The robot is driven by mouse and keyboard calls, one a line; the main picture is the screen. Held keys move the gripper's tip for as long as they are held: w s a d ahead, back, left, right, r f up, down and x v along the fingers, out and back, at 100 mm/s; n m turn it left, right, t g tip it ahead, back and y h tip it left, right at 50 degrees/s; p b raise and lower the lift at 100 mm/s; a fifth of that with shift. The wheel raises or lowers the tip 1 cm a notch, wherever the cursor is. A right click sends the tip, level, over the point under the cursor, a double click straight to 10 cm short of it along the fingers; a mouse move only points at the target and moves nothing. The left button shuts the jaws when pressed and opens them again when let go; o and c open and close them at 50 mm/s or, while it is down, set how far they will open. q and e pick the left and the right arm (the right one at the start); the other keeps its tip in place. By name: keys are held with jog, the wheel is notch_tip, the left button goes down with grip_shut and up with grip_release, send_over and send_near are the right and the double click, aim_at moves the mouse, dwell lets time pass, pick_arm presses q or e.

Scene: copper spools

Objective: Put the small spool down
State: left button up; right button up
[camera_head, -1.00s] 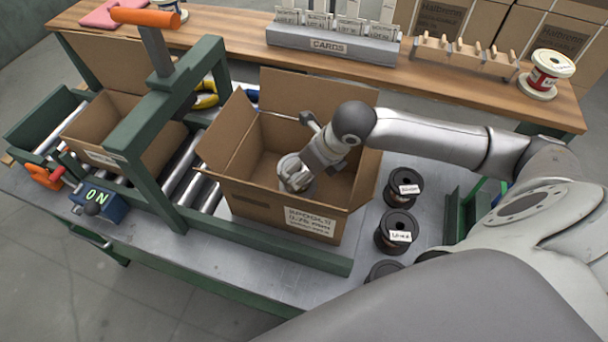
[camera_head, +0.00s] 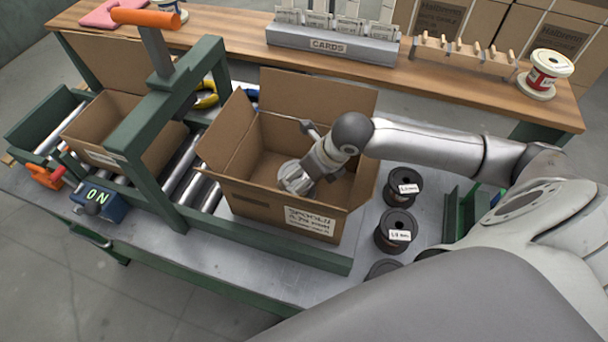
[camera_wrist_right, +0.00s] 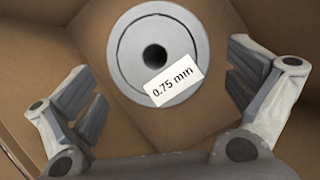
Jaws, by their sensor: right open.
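The small spool (camera_wrist_right: 122,52) is pale grey with a dark centre hole and a white "0.75 mm" label. In the right wrist view it lies label side up, inside an open cardboard box (camera_head: 262,207) whose front label reads "SPOOLS". My right gripper (camera_wrist_right: 166,95) is open, its two fingers spread either side of the spool with visible gaps. In the head view the right gripper (camera_head: 308,174) reaches down into the box and partly hides the spool. The spool's underside is hidden. My left gripper is not in view.
Two dark spools (camera_head: 387,243) (camera_head: 394,198) with white labels stand right of the box, and a third shows partly in front. A green frame (camera_head: 140,130) and a second open box (camera_head: 130,150) on rollers stand left.

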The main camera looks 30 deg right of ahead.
jog(key=v, duration=1.1)
jog(key=shift+s+r+b, duration=0.2)
jog(key=shift+b, duration=0.25)
